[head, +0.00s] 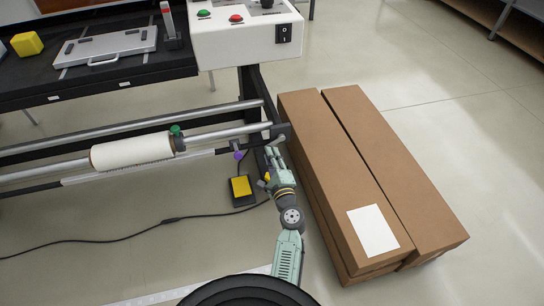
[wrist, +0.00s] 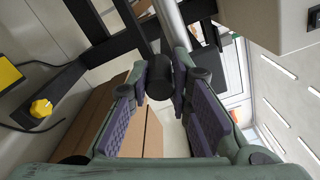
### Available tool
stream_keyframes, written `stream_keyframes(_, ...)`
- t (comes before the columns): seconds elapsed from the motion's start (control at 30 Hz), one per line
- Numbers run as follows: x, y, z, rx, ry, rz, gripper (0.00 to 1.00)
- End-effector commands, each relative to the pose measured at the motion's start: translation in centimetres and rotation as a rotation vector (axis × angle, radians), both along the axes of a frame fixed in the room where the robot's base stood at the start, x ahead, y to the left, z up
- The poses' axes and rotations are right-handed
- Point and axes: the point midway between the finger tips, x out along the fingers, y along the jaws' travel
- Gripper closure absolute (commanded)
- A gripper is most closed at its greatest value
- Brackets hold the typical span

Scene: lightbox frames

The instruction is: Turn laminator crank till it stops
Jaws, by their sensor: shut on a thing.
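The laminator's white control box (head: 245,38) stands at top centre in the head view, with rollers and bars running left below it. My gripper (head: 272,148) is at the right end of the lower rollers, beside the dark side frame. In the wrist view, my gripper's purple-padded fingers (wrist: 164,80) are closed around a black cylindrical handle (wrist: 159,84), which appears to be the crank handle. A silver bar (wrist: 173,28) shows just behind it. In the head view my gripper and the frame hide most of the crank, so its angle is unclear.
Long cardboard boxes (head: 385,170) lie on the floor close to the right of my arm. A yellow foot pedal (head: 241,187) with a black cable sits just left of my gripper. A white roll (head: 131,152) is on the roller. Open floor lies at right.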

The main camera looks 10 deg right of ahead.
Motion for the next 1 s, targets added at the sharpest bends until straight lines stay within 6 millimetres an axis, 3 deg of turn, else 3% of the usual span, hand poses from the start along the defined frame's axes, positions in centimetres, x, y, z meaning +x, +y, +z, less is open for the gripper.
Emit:
stream_keyframes(0.47,-0.01,0.09,0.05,0.016,0.0,0.001,1.0)
stream_keyframes(0.5,-0.01,0.08,0.06,0.015,0.0,0.001,0.79)
stream_keyframes(0.77,0.0,0.06,0.07,0.014,0.0,0.001,0.62)
stream_keyframes(1.0,0.01,0.05,0.07,0.013,0.0,0.0,0.61)
